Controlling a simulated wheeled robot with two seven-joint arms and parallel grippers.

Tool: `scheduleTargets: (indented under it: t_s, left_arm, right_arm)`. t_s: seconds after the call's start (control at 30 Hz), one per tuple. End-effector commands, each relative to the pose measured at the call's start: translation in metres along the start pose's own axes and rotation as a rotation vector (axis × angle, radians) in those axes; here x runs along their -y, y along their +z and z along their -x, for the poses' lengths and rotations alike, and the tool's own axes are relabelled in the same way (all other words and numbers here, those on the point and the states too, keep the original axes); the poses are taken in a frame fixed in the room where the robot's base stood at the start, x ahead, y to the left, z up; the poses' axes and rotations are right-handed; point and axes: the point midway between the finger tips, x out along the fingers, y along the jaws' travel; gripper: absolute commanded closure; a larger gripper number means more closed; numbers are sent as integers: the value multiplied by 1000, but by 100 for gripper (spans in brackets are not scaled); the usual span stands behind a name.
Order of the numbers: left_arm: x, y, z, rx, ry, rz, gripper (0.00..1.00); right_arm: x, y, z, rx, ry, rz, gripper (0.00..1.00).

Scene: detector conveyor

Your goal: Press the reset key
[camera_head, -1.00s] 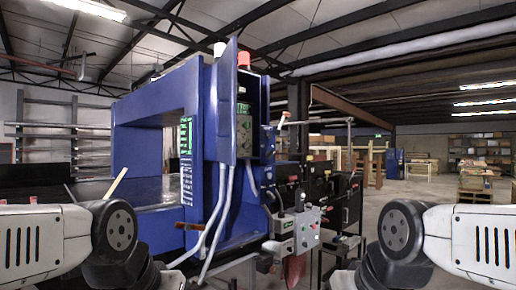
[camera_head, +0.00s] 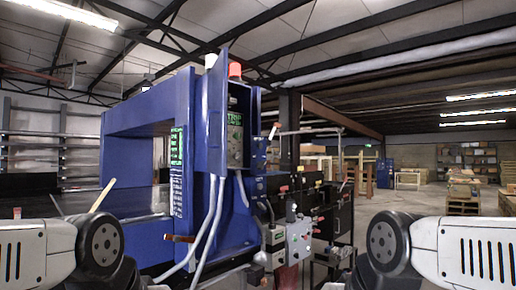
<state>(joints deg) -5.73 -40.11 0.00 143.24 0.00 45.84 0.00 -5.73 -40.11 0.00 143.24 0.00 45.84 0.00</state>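The blue detector machine (camera_head: 150,109) stands over the conveyor (camera_head: 132,203) at the left and middle. Its open upright cabinet (camera_head: 237,125) holds a panel with a green-lit display and small round controls. A grey control box (camera_head: 299,240) with small buttons or knobs is mounted lower, at the machine's right side. I cannot tell which control is the reset key; the labels are too small to read. Parts of both my arms show at the lower left and lower right, apart from the machine. Neither gripper is in the picture.
Grey conduits (camera_head: 211,228) hang from the cabinet towards the floor. Dark equipment (camera_head: 337,205) stands right of the machine. Open floor (camera_head: 385,195) lies farther right, with pallets (camera_head: 462,190) and shelves (camera_head: 480,157) beyond. A blue cabinet (camera_head: 384,172) stands at the back.

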Motion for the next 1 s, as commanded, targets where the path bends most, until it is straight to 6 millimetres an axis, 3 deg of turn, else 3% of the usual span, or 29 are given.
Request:
scheduleTargets:
  t_s: [0.03,0.13,1.0]
  left_arm:
    - [0,0,0,0,0,0,55]
    - [0,0,0,0,0,0,55]
    - [0,0,0,0,0,0,55]
  right_arm:
    - [0,0,0,0,0,0,81]
    - [0,0,0,0,0,0,100]
    - [0,0,0,0,0,0,100]
